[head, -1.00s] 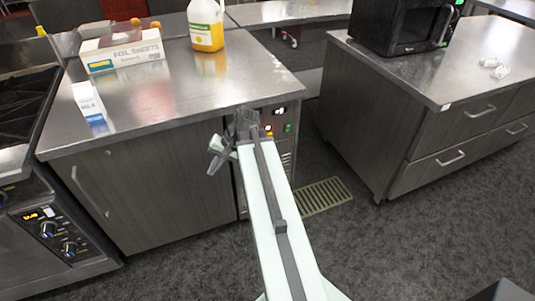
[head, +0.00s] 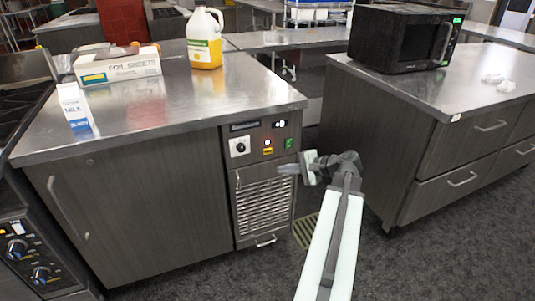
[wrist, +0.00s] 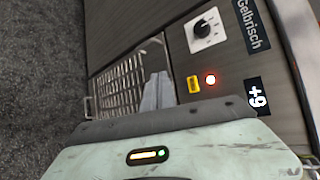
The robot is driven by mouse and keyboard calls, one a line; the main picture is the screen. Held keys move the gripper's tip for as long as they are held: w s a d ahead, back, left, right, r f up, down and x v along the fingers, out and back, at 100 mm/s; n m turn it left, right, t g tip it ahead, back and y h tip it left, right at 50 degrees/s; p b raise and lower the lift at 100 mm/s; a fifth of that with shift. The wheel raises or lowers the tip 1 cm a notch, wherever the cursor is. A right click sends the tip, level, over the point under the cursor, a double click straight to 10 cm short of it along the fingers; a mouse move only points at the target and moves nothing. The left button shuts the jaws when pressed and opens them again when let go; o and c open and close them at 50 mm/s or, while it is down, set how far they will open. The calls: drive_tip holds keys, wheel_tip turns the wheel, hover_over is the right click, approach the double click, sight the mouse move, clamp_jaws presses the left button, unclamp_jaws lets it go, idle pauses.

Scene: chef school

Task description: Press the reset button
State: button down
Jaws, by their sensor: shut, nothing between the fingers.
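A small round button (head: 267,142) glows on the cabinet's control panel, above a yellow label (head: 267,151) too small to read. I take it for the reset button. In the wrist view the button (wrist: 211,79) glows red, with the yellow label (wrist: 193,84) beside it. My gripper (head: 283,169) is shut and empty, in front of the vent grille's upper right, below and right of the button. In the wrist view its fingers (wrist: 157,92) lie over the grille, apart from the button in the picture. A green switch (head: 289,143) sits right of the button; the wrist view does not show it.
A dial (head: 240,147) is left of the button, and a display (head: 280,124) is above it. The steel counter (head: 150,115) overhangs the panel and bears a milk carton, foil box and jug. A second counter (head: 405,160) with a microwave stands right. Floor lies between them.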

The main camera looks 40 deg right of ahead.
sight(268, 151)
drive_tip(key=w+d, duration=0.1)
drive_tip(key=w, duration=0.1)
drive_tip(key=w+d, duration=0.1)
drive_tip(key=w, duration=0.2)
drive_tip(key=w+d, duration=0.1)
drive_tip(key=w, duration=0.2)
drive_tip(key=shift+d, duration=0.1)
drive_tip(key=shift+w, duration=0.1)
idle(1.8)
drive_tip(key=shift+w+d, duration=0.15)
drive_tip(key=shift+w, duration=0.2)
drive_tip(key=shift+w+d, duration=0.15)
drive_tip(key=shift+w, duration=0.25)
idle(0.5)
drive_tip(key=shift+s, duration=0.15)
drive_tip(key=shift+s+a, duration=0.3)
drive_tip(key=shift+s, duration=0.35)
